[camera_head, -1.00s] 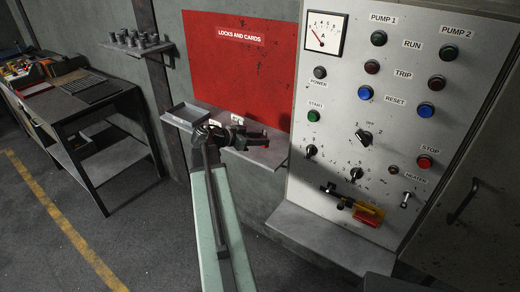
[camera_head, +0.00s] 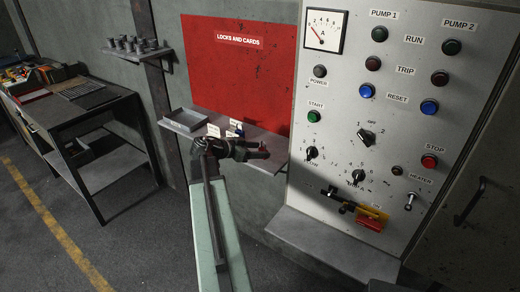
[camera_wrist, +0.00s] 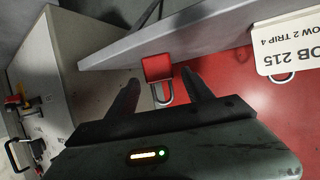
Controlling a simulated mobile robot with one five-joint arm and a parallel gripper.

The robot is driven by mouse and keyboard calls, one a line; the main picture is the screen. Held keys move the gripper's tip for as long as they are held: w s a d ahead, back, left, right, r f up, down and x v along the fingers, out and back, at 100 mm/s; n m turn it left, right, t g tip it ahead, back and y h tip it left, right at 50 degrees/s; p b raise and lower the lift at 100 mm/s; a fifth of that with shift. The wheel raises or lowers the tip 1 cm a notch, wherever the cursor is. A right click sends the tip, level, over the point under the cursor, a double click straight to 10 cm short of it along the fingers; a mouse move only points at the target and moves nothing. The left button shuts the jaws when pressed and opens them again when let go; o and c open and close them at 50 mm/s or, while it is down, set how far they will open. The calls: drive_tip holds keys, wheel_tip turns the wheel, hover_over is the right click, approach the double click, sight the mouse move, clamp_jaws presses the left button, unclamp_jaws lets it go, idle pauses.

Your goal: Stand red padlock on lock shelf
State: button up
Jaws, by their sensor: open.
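The red padlock (camera_wrist: 157,68) shows in the wrist view, which is upside down. Its red body meets the grey lock shelf (camera_wrist: 215,28), and its metal shackle points away from the shelf, so it looks upright there. My gripper (camera_wrist: 160,92) is open, with one dark finger on each side of the padlock and gaps between. In the head view my gripper (camera_head: 263,152) is at the right end of the lock shelf (camera_head: 279,160), below the red "LOCKS AND CARDS" board (camera_head: 240,75). I cannot make out the padlock in that view.
White cards (camera_head: 213,131) and a small blue item (camera_head: 236,127) stand on the shelf left of my gripper, by a grey tray (camera_head: 186,119). The control panel (camera_head: 335,120) stands close on the right, with a yellow and red handle (camera_head: 371,217). A dark workbench (camera_head: 95,105) is left.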

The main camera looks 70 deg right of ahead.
drive_tip(key=shift+w+a+r, duration=0.15)
drive_tip(key=shift+a+r, duration=0.05)
drive_tip(key=shift+r, duration=0.15)
drive_tip(key=p+v, duration=0.4)
drive_tip(key=v, duration=0.7)
drive_tip(key=shift+w+a+p, duration=0.2)
drive_tip(key=shift+p, duration=0.1)
drive_tip(key=w+a+f+n+t+y, duration=0.1)
drive_tip(key=w+a+f+n+t, duration=0.1)
drive_tip(key=w+a+f+n, duration=0.35)
drive_tip(key=w+a+f+n+t+y, duration=0.25)
drive_tip(key=w+a, duration=0.45)
drive_tip(key=a, duration=0.4)
drive_tip(key=w+a+f+n+t+y, duration=0.1)
drive_tip(key=w+a+f+n+t, duration=0.2)
drive_tip(key=w+a, duration=0.45)
drive_tip(key=w+a+f+n+y, duration=0.1)
drive_tip(key=a+n, duration=0.3)
drive_tip(key=a, duration=0.7)
drive_tip(key=w+a+f+n+y, duration=0.1)
drive_tip(key=a+n+y, duration=0.2)
drive_tip(key=a, duration=0.8)
drive_tip(key=w+a+f+n+y, duration=0.1)
drive_tip(key=w+a+n+y, duration=0.1)
drive_tip(key=a+n, duration=0.5)
drive_tip(key=a, duration=0.4)
drive_tip(key=shift+a+f, duration=0.25)
drive_tip(key=shift+f, duration=0.15)
